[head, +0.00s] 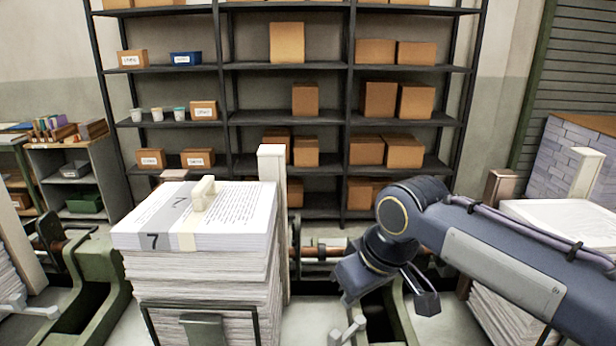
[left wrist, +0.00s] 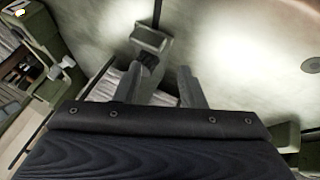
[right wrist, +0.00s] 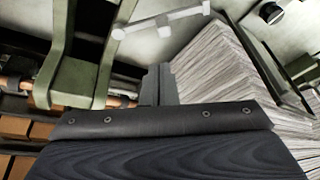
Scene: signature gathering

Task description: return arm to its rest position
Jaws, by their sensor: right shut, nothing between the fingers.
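My right arm (head: 500,250) reaches in from the right in the head view, its dark wrist bent down right of the middle paper stack. In the right wrist view my right gripper (right wrist: 158,85) has its fingers together, with nothing between them. My left arm does not show in the head view. In the left wrist view my left gripper (left wrist: 167,78) has its fingers apart, with nothing visibly held between them.
A tall paper stack (head: 200,275) with a cream stamp-like block (head: 203,192) on top stands left of centre. Another stack (head: 570,218) is partly behind my right arm. Green machine frames (head: 95,270) flank the stacks. Shelves (head: 290,120) with boxes stand at the back.

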